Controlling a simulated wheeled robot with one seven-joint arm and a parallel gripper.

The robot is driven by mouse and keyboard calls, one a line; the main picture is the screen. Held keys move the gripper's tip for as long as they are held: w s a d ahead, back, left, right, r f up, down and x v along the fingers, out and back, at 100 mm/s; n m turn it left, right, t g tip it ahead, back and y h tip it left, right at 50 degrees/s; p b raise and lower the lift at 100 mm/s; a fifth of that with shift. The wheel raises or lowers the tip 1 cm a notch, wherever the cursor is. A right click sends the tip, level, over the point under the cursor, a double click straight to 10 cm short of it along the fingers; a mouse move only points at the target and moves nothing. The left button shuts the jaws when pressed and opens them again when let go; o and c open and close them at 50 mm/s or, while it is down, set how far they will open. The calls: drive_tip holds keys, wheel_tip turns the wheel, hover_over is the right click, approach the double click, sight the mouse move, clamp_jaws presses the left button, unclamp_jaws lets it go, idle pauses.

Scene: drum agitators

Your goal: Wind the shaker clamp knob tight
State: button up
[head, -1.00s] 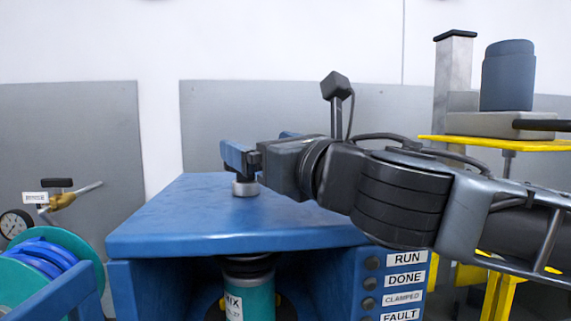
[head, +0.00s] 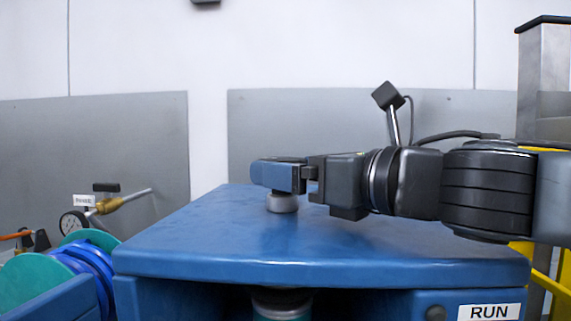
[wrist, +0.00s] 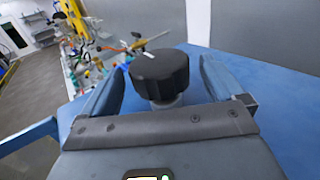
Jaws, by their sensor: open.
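My gripper (wrist: 163,66) is open around the knob, with a finger on either side and visible gaps. In the head view my gripper (head: 279,176) is level just above the blue shaker top (head: 330,245). Its near blue finger hides the black part of the knob there. Only the pale metal collar (head: 282,204) under the knob shows below the finger.
A RUN label (head: 489,312) is on the shaker's front at lower right. A blue and teal reel (head: 80,265) and a gauge (head: 74,224) are at the left. A grey post (head: 543,85) stands at the right. The shaker top around the collar is clear.

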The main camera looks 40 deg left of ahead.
drive_tip(key=shift+w+a, duration=0.15)
drive_tip(key=shift+a, duration=1.2)
drive_tip(key=shift+c, duration=0.3)
drive_tip(key=c, duration=0.9)
